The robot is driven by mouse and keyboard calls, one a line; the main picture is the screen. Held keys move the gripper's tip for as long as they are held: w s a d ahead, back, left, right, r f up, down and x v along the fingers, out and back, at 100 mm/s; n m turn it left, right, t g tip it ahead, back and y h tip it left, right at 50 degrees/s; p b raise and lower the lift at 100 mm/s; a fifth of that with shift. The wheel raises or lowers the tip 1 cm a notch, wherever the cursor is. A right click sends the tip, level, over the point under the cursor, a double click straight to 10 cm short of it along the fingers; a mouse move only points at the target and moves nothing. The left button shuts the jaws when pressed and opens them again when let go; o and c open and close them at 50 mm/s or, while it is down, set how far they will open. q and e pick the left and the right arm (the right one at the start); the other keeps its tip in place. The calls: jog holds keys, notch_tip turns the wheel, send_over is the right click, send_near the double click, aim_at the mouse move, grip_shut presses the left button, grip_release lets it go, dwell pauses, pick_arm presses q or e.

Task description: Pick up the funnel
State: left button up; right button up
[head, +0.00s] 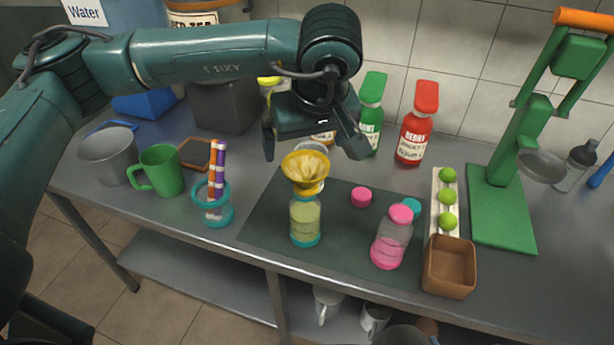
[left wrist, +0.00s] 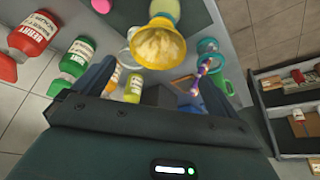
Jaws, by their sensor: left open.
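A yellow funnel (head: 305,170) sits upright in the mouth of a bottle of yellow-green liquid (head: 305,220) with a teal base, on a dark mat. The funnel also shows in the left wrist view (left wrist: 158,46), ahead of the fingers, its bowl facing the camera. My left gripper (head: 313,150) is open, with its fingers spread above and behind the funnel. In the left wrist view nothing is between the fingers (left wrist: 160,85). The funnel's spout is hidden inside the bottle. My right gripper is not in view.
A pink-capped bottle (head: 391,238), a pink lid (head: 361,197) and a brown box (head: 449,267) are to the right. A green press (head: 510,160) stands far right. Left are a straw holder (head: 218,200) and a green mug (head: 160,171). Red (head: 416,125) and green (head: 370,115) bottles stand behind.

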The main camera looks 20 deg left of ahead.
aim_at(303, 175)
pick_arm(q)
jog(key=x, duration=0.2)
jog(key=p+x, duration=0.1)
jog(key=x, duration=0.4)
jog(key=shift+s+d+f+p, duration=0.15)
jog(key=shift+d+f+p, duration=0.15)
jog(key=shift+d+f, duration=0.1)
jog(key=shift+c, duration=0.2)
